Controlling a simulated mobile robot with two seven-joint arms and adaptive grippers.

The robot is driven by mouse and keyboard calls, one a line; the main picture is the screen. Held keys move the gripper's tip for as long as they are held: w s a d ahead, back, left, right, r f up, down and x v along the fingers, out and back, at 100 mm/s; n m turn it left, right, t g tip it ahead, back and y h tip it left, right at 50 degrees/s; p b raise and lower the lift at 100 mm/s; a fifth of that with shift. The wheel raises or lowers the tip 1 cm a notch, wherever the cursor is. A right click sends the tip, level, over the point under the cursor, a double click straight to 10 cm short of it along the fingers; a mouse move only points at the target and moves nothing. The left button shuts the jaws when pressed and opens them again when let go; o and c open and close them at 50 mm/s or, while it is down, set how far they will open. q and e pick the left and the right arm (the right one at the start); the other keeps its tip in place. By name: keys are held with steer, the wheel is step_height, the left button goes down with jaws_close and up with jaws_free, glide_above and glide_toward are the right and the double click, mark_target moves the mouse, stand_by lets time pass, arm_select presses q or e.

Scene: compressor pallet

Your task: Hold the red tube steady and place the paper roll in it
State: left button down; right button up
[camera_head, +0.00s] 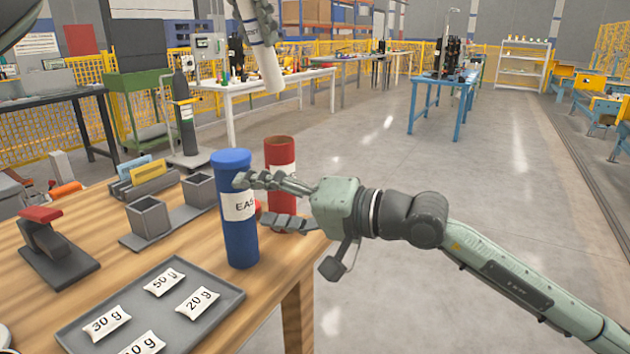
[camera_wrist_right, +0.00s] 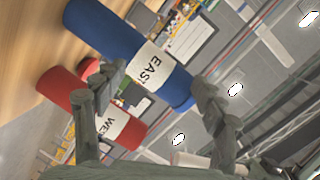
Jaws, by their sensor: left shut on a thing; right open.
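The red tube (camera_head: 280,155) stands upright near the table's right corner, its top open. Its label reads "WE…" in the right wrist view (camera_wrist_right: 60,89). A blue tube (camera_head: 241,245) labelled "EAS…" stands upright just left of it; it also shows in the wrist view (camera_wrist_right: 105,27). My right gripper (camera_head: 252,200) is open, its fingers extending from the right past the red tube toward the blue one. I cannot tell whether they touch either tube. My left gripper (camera_head: 262,18), partly cut off at the top, is shut on the white paper roll (camera_head: 268,68), tilted above and behind the tubes.
The wooden table (camera_head: 200,250) holds a grey tray (camera_head: 230,297) with several labelled weight packets, square grey holders (camera_head: 148,217) and a red-topped stand (camera_head: 45,240). Open floor (camera_head: 390,170) lies right of the table. Other workbenches stand farther back.

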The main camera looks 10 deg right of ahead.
steer(key=w+d+f+n+t+h, duration=0.1)
steer(key=w+d+n+t+h, duration=0.2)
steer(key=w+d+n+h, duration=0.35)
steer(key=shift+n+h, duration=0.25)
steer(key=shift+n, duration=0.2)
steer(key=x, duration=0.6)
steer(key=d+x, duration=0.1)
steer(key=x, duration=0.3)
steer(key=shift+w+f, duration=0.15)
steer(key=shift+f, duration=0.2)
steer(key=c, duration=1.2)
arm_select(q)
step_height(320, 180, down, 11)
arm_select(e)
steer(key=shift+c, duration=0.2)
arm_select(q)
steer(key=c, duration=1.1)
jaws_free()
